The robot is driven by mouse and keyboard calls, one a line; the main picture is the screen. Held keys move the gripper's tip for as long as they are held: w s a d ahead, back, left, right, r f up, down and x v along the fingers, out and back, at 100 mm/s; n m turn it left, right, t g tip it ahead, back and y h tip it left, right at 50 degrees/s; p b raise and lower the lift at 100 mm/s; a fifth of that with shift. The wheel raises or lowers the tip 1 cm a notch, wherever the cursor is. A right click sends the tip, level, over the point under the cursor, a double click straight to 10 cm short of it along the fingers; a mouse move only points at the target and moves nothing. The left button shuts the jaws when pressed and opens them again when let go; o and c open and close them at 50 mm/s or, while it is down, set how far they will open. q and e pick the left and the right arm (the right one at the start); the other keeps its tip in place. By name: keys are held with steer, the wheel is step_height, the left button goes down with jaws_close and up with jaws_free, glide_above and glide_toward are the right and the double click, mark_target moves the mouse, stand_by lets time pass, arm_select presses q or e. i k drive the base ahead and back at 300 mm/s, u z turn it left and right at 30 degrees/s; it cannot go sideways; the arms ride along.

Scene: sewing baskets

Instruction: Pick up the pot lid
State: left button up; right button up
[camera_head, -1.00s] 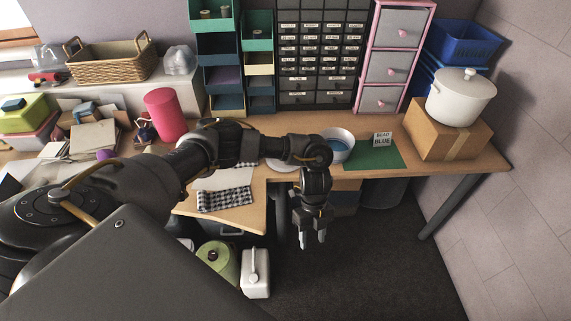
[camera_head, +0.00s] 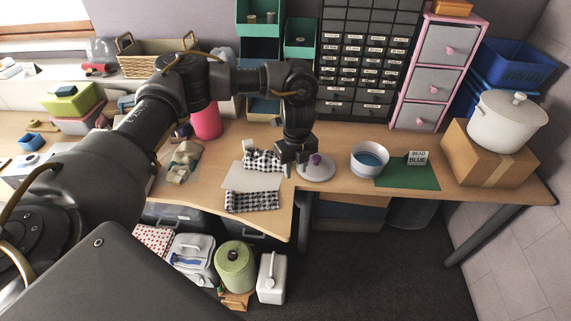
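A pale grey round lid (camera_head: 318,174) with a purple knob lies flat on the wooden desk, left of a white bowl (camera_head: 369,161). My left gripper (camera_head: 294,172) points down at the lid's left edge, beside the knob and apart from it. Its fingers look spread, with nothing seen between them. The gripper hides part of the lid's left side. My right gripper is not in view.
A green mat (camera_head: 408,178) with a "BEAD BLUE" card (camera_head: 417,158) lies right of the bowl. Checkered cloth (camera_head: 252,201) and pale sheets lie to the left. Drawer cabinets (camera_head: 366,60) stand behind. The desk's front edge is close below the lid.

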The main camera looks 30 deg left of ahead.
mark_target(320, 167)
steer(key=u, duration=1.5)
steer(key=i, duration=0.6)
steer(key=z, duration=1.9)
